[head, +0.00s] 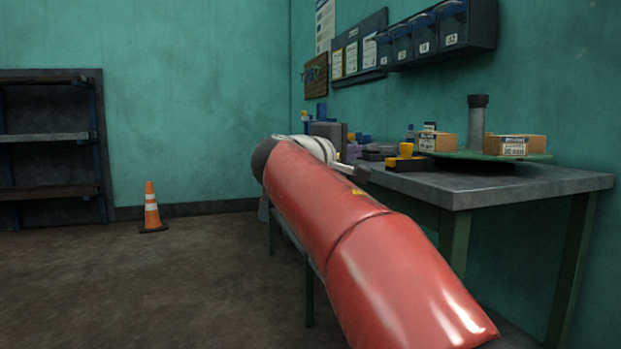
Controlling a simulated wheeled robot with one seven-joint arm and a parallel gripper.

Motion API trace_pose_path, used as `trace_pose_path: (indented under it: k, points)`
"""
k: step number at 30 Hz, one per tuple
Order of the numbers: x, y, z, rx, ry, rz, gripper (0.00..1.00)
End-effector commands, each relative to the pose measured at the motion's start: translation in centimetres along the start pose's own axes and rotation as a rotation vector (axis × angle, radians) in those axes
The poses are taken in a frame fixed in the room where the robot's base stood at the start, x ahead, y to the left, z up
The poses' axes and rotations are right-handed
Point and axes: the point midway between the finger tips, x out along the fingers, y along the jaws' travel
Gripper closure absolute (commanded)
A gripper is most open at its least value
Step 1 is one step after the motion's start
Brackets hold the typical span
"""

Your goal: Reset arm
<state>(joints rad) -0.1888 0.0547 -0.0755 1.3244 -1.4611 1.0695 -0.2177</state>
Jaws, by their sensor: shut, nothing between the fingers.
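My red arm reaches from the bottom right up toward the bench, with a white wrist part at its far end. My gripper (357,173) shows only in small part, just past the wrist at the bench's left front edge. It is shut, and I see nothing held in it. The arm hides part of the bench's left end and legs.
The workbench (470,184) stands along the right wall, bearing small boxes (516,146), a grey cylinder and a yellow-topped item (406,157). Bins (440,35) hang above. A cone (152,210) and a shelf (50,137) stand left. The left floor is otherwise clear.

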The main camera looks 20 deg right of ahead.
Motion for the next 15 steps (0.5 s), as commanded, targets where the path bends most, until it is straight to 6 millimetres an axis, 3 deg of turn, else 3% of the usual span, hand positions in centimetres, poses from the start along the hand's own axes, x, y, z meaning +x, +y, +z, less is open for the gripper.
trace_pose_path:
  k: [5,8,11,15]
  points:
    - [-0.3,-0.7,0.9,0.023,0.01,-0.051,1.0]
    - [-1.4,-2.9,3.0,0.085,0.033,-0.186,1.0]
    - [-4.1,-7.0,6.0,0.19,0.057,-0.396,1.0]
    - [-10.4,-14.0,10.2,0.377,0.056,-0.721,1.0]
